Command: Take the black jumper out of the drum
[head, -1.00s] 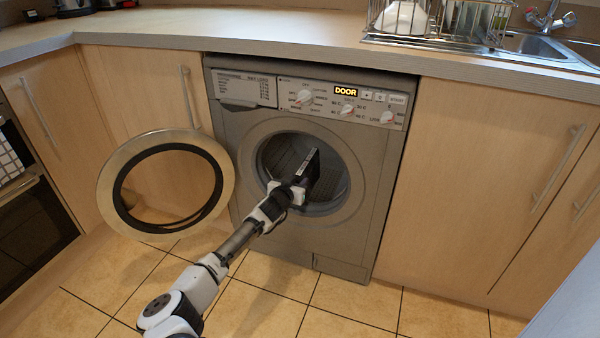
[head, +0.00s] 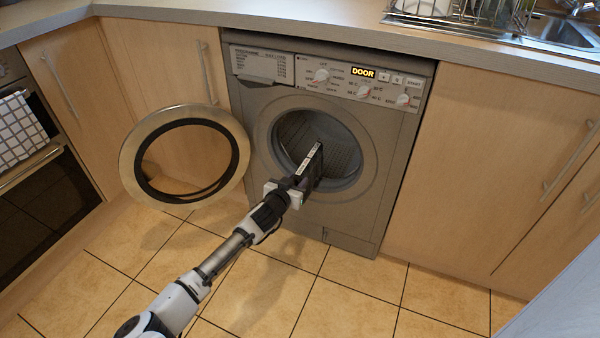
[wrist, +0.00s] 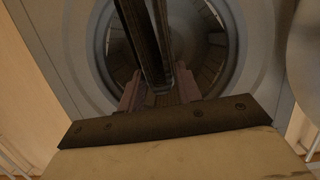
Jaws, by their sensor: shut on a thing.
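The washing machine's drum (head: 295,128) is open to view through its round opening, which also shows in the wrist view (wrist: 216,62). My gripper (head: 299,186) is at the lower part of the opening.
The round door (head: 132,155) stands wide open to the left, close to my arm. The machine's display (head: 363,73) reads DOOR. Cupboards flank the machine, with a worktop (head: 330,32) above. The tiled floor (head: 350,295) in front is clear.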

